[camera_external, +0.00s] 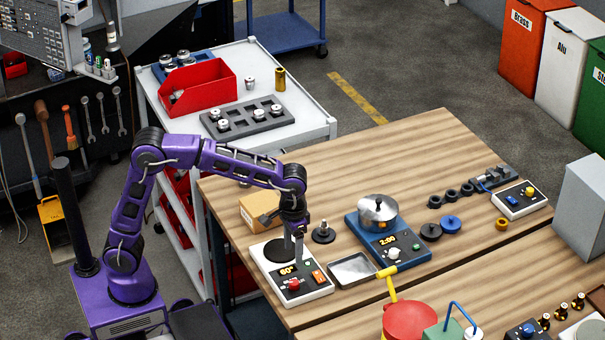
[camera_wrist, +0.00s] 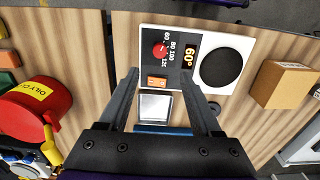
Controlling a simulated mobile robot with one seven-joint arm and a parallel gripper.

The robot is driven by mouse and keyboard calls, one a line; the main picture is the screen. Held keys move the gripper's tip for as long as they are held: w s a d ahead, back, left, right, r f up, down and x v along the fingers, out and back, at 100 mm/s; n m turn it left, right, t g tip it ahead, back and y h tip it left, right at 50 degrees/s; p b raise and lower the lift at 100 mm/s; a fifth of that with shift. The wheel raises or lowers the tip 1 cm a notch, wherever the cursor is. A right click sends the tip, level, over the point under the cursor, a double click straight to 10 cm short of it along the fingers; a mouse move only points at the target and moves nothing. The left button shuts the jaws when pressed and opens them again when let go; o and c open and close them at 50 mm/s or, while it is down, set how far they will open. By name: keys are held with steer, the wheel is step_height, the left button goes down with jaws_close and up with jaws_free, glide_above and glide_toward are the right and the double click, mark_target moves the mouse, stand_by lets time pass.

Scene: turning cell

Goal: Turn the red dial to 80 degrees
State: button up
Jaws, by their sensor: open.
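The red dial (camera_external: 293,284) is on the dark front panel of a white hot-plate unit (camera_external: 267,255) at the near edge of the wooden table. In the wrist view the red dial (camera_wrist: 160,49) has printed numbers beside it, including 60, 80 and 100. The unit's display (camera_wrist: 188,59) reads 60°. My gripper (camera_external: 299,258) points down above the unit. In the wrist view its two fingers (camera_wrist: 160,76) are apart, with nothing between them. The dial lies just beyond the fingertips, apart from them.
An orange switch (camera_wrist: 156,82) is on the panel next to the dial. A metal tray (camera_external: 352,269), a blue unit with a pot (camera_external: 378,212) and a cardboard box (camera_external: 260,208) stand close by. A red can (camera_external: 409,321) is at the table's front.

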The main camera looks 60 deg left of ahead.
mark_target(294, 282)
step_height(294, 282, down, 12)
steer(key=shift+r+b, duration=0.15)
steer(key=shift+b, duration=0.75)
steer(key=shift+c, duration=0.2)
jaws_close()
